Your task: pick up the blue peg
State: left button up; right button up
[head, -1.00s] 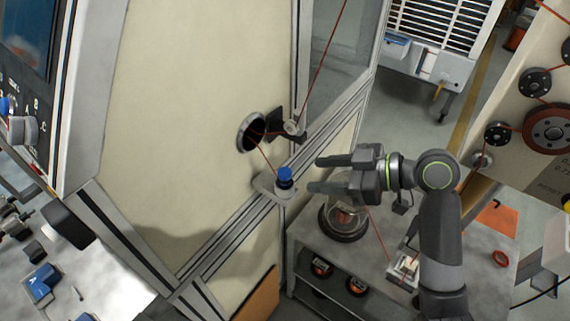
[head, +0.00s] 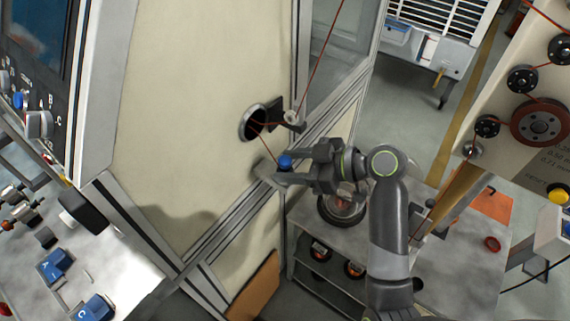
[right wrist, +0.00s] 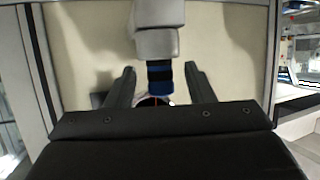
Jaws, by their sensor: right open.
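The blue peg (head: 285,161) stands on a small bracket (head: 262,170) that juts from the cream machine panel. My right gripper (head: 278,170) comes in from the right, open, with its fingers at the peg. In the right wrist view the peg (right wrist: 159,80), blue with a dark band, shows between the two spread fingers of my right gripper (right wrist: 160,72), with a gap on each side. In the head view the fingers partly hide the peg's lower part and the bracket. My left gripper is not in view.
A round port (head: 252,122) with red wire and a small guide roller (head: 291,117) sit just above the peg. A metal frame post runs beside them. A grey table (head: 440,255) with a glass-covered item stands below my right arm.

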jog(key=c, duration=1)
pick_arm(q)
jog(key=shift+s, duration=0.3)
